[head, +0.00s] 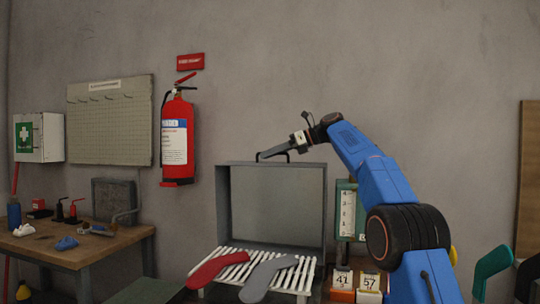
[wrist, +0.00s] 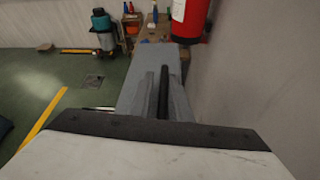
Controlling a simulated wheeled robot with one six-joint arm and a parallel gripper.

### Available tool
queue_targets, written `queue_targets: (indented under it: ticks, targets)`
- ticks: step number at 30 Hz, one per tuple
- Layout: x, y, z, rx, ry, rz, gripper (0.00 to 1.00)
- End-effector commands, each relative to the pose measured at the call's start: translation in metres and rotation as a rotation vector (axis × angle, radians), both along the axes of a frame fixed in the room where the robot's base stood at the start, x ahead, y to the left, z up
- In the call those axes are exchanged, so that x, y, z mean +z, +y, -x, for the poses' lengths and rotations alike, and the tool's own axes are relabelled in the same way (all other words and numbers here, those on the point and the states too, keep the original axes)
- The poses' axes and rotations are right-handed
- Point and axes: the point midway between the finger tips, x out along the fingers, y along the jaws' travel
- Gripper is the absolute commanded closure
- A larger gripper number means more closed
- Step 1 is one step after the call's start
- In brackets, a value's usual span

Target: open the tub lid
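The grey tub lid (head: 277,207) stands about upright behind a white slatted rack (head: 241,259), its hollow side towards the head camera. A dark handle (head: 268,153) rises from its top edge. My gripper (head: 287,149) is at the lid's top edge, by the handle, reaching in from the right. In the wrist view the grey lid (wrist: 133,102) lies ahead, with the dark handle bar (wrist: 163,92) along it. Narrow grey shapes flank the bar. Whether the fingers press on it is unclear.
A fire extinguisher (head: 177,137) hangs on the wall left of the lid. A wooden workbench (head: 80,256) with tools stands at the left. A green number board (head: 348,210) and numbered boxes (head: 370,280) stand right of the lid. Open floor (wrist: 60,82) shows in the wrist view.

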Motion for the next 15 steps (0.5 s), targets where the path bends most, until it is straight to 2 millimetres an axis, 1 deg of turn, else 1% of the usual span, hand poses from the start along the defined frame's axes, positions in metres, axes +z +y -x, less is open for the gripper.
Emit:
queue_targets:
  ticks: [8,11,15]
  targets:
    - [0.001,-0.002,0.001,-0.001,-0.001,-0.001,0.83]
    - [0.004,-0.01,0.002,-0.003,-0.001,0.0,0.83]
    - [0.012,-0.029,0.008,-0.004,-0.001,0.001,0.83]
